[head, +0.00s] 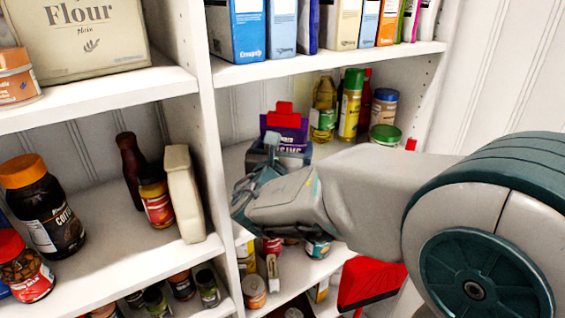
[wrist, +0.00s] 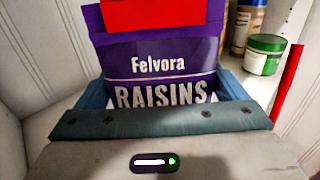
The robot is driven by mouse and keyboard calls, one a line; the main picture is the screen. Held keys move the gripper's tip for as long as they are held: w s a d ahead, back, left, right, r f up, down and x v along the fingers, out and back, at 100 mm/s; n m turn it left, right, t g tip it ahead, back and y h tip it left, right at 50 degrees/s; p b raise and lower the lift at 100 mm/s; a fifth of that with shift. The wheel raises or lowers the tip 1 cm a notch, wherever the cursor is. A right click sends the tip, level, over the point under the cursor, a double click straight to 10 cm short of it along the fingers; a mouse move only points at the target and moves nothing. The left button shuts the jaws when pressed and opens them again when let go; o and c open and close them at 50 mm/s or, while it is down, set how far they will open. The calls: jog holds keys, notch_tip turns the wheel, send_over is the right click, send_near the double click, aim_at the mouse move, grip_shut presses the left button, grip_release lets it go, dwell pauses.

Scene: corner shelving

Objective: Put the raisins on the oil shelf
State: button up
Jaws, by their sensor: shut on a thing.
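The raisins (head: 287,130) are a purple bag with a red clip on top; the label reads "Felvora RAISINS" in the wrist view (wrist: 160,70). My gripper (head: 270,155) is shut on the bag and hides its lower part. The bag is upright, at the left part of the oil shelf (head: 235,158). Oil bottles (head: 324,108) and (head: 351,104) stand on that shelf to the right of the bag. I cannot tell whether the bag touches the shelf board.
A green-lidded jar (head: 385,135) and a blue-lidded jar (head: 385,106) stand at the shelf's right. The upper board (head: 330,62) with boxes is above. A vertical divider (head: 207,120) is at left. Cans (head: 318,247) stand on the shelf below.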

notch_tip(320, 180, down, 3)
jog(key=shift+a+f+b, duration=0.1)
jog(key=shift+b, duration=0.4)
jog(key=shift+w, duration=0.3)
jog(key=shift+s, duration=0.15)
jog(key=shift+f, duration=0.15)
jog(key=o, duration=0.8)
jog(key=shift+o, duration=0.2)
